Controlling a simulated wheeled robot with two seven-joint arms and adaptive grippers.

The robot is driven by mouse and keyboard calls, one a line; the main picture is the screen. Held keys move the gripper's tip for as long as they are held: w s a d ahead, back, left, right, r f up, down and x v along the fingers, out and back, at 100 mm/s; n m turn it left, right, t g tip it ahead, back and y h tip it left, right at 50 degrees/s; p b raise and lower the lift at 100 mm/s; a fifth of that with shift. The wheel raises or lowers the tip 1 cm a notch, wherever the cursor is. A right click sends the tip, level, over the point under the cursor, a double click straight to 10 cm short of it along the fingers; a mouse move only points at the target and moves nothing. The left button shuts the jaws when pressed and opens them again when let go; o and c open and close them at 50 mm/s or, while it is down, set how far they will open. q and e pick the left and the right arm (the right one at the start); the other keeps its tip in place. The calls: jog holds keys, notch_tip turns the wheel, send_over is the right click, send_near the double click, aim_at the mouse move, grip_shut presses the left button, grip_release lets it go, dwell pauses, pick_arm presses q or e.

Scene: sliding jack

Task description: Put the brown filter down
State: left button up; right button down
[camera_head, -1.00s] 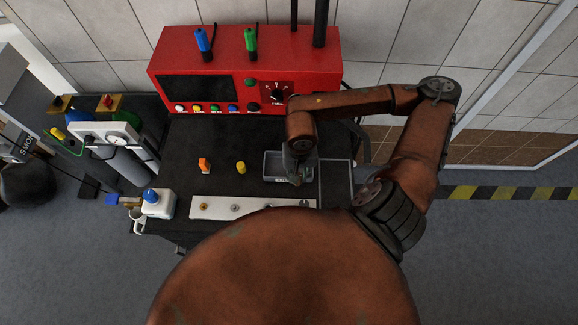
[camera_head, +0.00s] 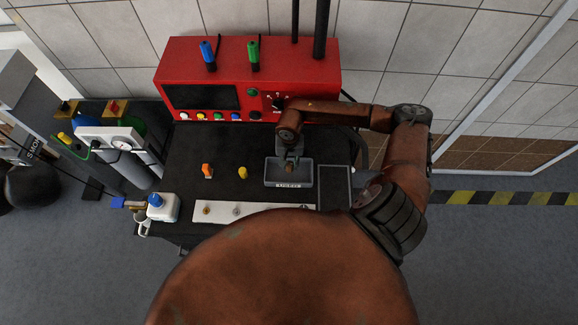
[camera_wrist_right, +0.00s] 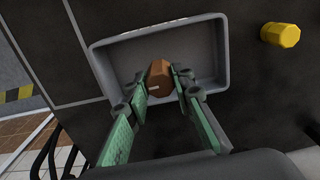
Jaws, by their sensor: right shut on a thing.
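The brown filter (camera_wrist_right: 160,77) is between the fingers of my right gripper (camera_wrist_right: 158,80) in the right wrist view, over the grey tray. My right gripper is shut on it. In the head view my right gripper (camera_head: 291,165) reaches over the grey tray (camera_head: 288,183) from behind, and the filter shows small and brown there. The tray also shows in the right wrist view (camera_wrist_right: 104,68), with no other thing visible in it. I cannot tell whether the filter touches the tray floor. My left gripper is not in view.
An orange filter (camera_head: 207,171) and a yellow filter (camera_head: 243,172) stand on the black table left of the tray. A white strip (camera_head: 222,213) with several fittings lies in front. A red machine (camera_head: 300,70) stands at the back. A white bottle with blue cap (camera_head: 163,208) is at the left.

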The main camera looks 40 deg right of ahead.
aim_at(289, 167)
jog(key=shift+w+f, duration=0.15)
jog(key=shift+f, duration=0.1)
notch_tip(289, 167, down, 3)
jog(key=shift+w+r+p, duration=0.1)
jog(key=shift+w+p, duration=0.05)
jog(key=shift+p, duration=0.55)
jog(key=shift+d+f, duration=0.1)
jog(key=shift+f, duration=0.15)
jog(key=shift+f, duration=0.1)
jog(key=shift+f, duration=0.1)
jog(key=c, duration=1.7)
grip_release()
jog(key=shift+o, duration=0.2)
